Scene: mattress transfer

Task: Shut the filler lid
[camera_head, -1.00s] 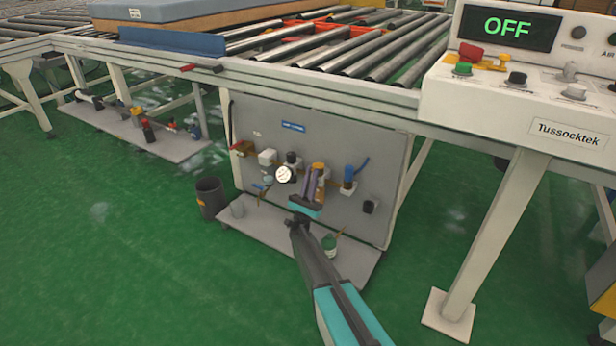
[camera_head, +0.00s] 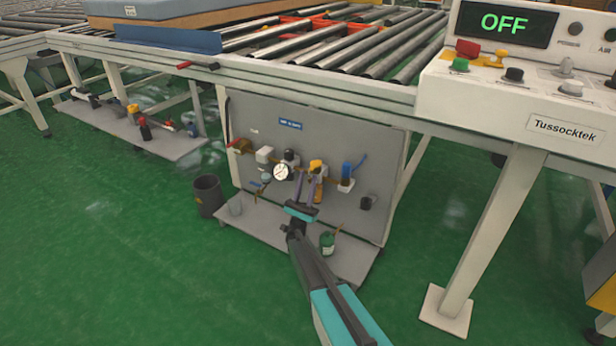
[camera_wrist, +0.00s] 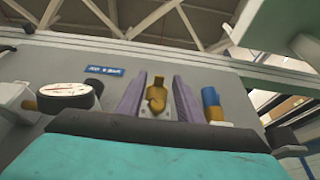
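A yellow fitting (camera_head: 316,166) sits on the grey upright panel (camera_head: 262,119) under the conveyor; I cannot tell for certain whether it is the filler lid. In the wrist view the yellow part (camera_wrist: 156,98) shows between my two purple-grey fingers, with a pale part behind it. My gripper (camera_head: 308,189) is in front of the panel, just below and left of the yellow fitting. The wrist view shows my gripper (camera_wrist: 157,101) open, its fingers apart, with nothing visibly clamped. The teal gripper body hides what lies below.
A round gauge (camera_head: 282,172) is left of my gripper, and a blue-topped fitting (camera_head: 347,172) is right. A dark bin (camera_head: 208,196) stands on the floor.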

